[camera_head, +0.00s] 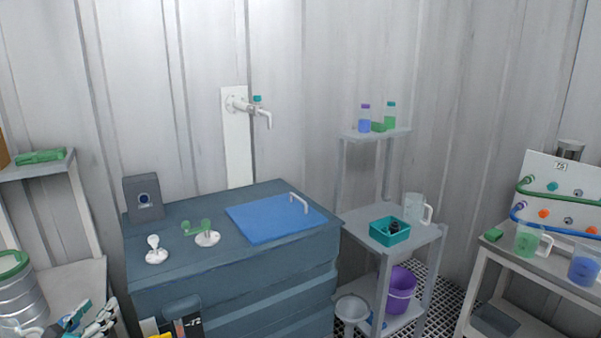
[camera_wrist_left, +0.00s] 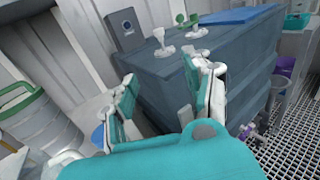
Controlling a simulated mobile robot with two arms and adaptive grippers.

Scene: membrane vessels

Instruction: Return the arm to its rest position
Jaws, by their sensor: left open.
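My left gripper (camera_head: 90,318) is at the bottom left of the head view, in front of the dark blue-grey cabinet (camera_head: 235,305). In the left wrist view the two white and teal fingers of this gripper (camera_wrist_left: 168,102) stand apart with nothing between their tips. A rounded teal surface fills the bottom of that view, and I cannot tell more about it. The cabinet (camera_wrist_left: 205,75) lies beyond the fingers there. My right gripper is in neither view.
A metal vessel with a green rim (camera_head: 15,280) stands left of my left gripper. The cabinet top carries a blue lid (camera_head: 270,218), a grey box (camera_head: 144,198) and two small white-based fixtures. Shelves with a teal bin (camera_head: 390,232) and a purple bucket (camera_head: 399,290) stand to the right.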

